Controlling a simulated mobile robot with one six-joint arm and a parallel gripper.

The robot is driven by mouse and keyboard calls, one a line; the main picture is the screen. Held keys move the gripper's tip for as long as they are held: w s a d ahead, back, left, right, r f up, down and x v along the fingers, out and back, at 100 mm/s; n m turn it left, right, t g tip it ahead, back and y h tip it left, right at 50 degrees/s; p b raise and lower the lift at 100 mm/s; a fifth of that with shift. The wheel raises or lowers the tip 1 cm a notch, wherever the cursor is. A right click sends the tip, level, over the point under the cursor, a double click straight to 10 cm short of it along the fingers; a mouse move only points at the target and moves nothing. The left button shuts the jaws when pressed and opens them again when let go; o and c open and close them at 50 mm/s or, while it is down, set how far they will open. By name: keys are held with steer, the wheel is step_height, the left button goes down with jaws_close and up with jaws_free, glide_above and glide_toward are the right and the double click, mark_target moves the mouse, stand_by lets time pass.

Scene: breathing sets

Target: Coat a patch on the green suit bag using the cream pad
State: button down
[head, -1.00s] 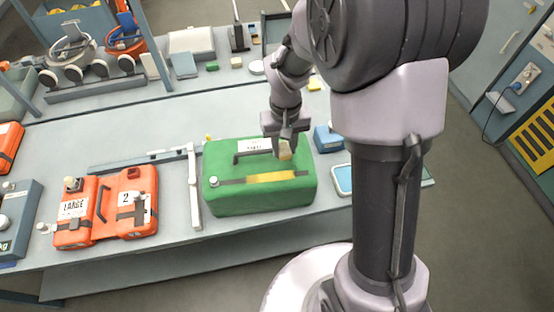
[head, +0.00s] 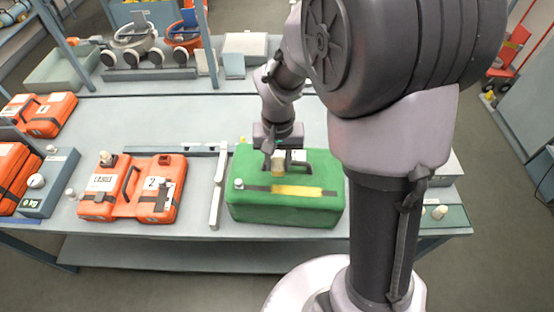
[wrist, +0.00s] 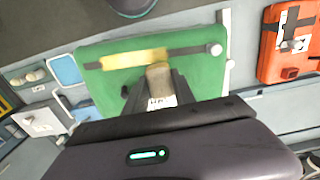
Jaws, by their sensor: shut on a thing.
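The green suit bag (head: 250,210) lies on the bench, with a dark strap, a black handle and a white knob on top. A yellow patch (head: 297,190) lies along the strap; it also shows in the wrist view (wrist: 125,59). My gripper (head: 274,155) is shut on the cream pad (head: 278,164), over the left-middle of the bag top, behind the strap. In the wrist view the pad (wrist: 158,76) sticks out from the jaws, close to the yellow patch's end. I cannot tell whether it touches the bag. A white label is partly hidden by the jaws.
Breathing sets (head: 140,45) rest at the back. In the wrist view a blue-and-white tray (wrist: 65,70) lies beside the bag. The bench between the bag and back rack is mostly clear.

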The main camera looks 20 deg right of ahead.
mark_target(278, 184)
step_height(278, 184, down, 6)
steer(key=b, duration=0.4)
steer(key=shift+r, duration=0.15)
steer(key=shift+f+b, duration=0.55)
steer(key=shift+f, duration=0.3)
steer(key=shift+s+a+r, duration=0.1)
steer(key=shift+s+r, duration=0.05)
steer(key=shift+s, duration=0.05)
steer(key=s, duration=0.1)
steer(key=s+a, duration=0.1)
steer(key=s, duration=0.1)
steer(key=shift+s+a, duration=0.1)
steer(key=shift+a, duration=0.1)
steer(key=shift+s, duration=0.25)
steer(key=w, duration=0.1)
steer(key=w+d, duration=0.1)
steer(key=w, duration=0.2)
steer(key=shift+d, duration=0.25)
step_height(278, 184, up, 4)
steer(key=p, duration=0.3)
steer(key=shift+r, duration=0.15)
steer(key=shift+w+r+p, duration=0.15)
steer(key=shift+r+p, duration=0.45)
steer(key=shift+p, duration=0.1)
steer(key=shift+r+p, duration=1)
steer(key=shift+r, duration=0.35)
steer(key=shift+f, duration=0.1)
